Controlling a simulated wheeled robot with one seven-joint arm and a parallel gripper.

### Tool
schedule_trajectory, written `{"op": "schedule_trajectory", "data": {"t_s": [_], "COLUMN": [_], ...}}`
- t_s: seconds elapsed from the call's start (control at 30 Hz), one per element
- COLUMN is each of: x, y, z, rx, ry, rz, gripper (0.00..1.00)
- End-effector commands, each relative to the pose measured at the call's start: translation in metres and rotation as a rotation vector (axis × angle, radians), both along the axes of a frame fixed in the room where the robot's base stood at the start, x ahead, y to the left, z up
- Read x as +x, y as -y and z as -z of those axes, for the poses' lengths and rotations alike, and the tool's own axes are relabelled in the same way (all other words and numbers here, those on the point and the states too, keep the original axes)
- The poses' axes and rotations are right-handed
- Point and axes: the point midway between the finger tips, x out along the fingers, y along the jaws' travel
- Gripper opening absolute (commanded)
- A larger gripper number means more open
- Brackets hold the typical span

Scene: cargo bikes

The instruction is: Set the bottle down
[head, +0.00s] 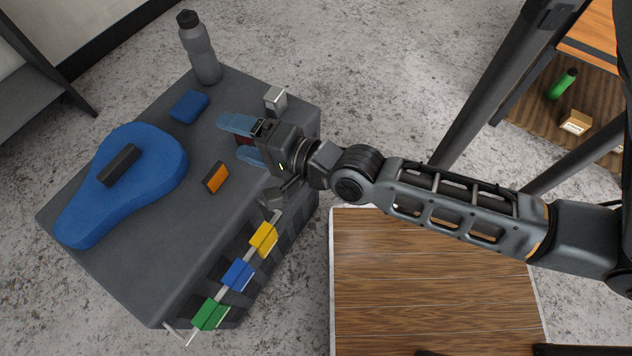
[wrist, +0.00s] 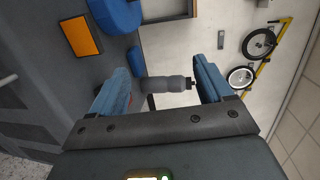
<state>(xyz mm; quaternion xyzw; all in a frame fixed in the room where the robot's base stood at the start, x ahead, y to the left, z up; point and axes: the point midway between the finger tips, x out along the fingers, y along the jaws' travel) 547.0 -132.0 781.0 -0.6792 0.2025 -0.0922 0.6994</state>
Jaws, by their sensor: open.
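A grey bottle (head: 200,52) with a dark cap stands upright at the far corner of the dark grey box top (head: 150,265). My gripper (head: 238,141) is over the right part of the box top, with its blue fingers apart. It is clear of the bottle, to its lower right in the head view. In the wrist view the bottle (wrist: 167,84) appears beyond the gap between my open fingers (wrist: 163,72), and neither finger touches it. A small dark red patch shows between the fingers in the head view; I cannot tell what it is.
On the box lie a blue saddle (head: 150,160), a small blue block (head: 189,106) and an orange block (head: 215,178). A rail with yellow, blue and green clips (head: 238,274) runs along the box's near side. A green bottle (head: 563,84) is on a wooden shelf at right.

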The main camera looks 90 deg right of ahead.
Motion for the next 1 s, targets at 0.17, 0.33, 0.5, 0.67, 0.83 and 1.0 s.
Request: {"op": "schedule_trajectory", "data": {"t_s": [0.17, 0.33, 0.5, 0.67, 0.83, 1.0], "x": [-0.05, -0.092, -0.117, -0.125, -0.125, -0.125], "y": [-0.065, -0.105, -0.126, -0.132, -0.132, -0.132], "z": [-0.019, -0.045, -0.067, -0.075, -0.075, -0.075], "rx": [-0.526, -1.025, -1.37, -1.5, -1.512, -1.508], "ry": [-0.241, -0.369, -0.407, -0.413, -0.414, -0.414], "rz": [-0.259, -0.486, -0.624, -0.668, -0.669, -0.669], "gripper": [0.79, 0.79, 0.79, 0.79, 0.79, 0.79]}}
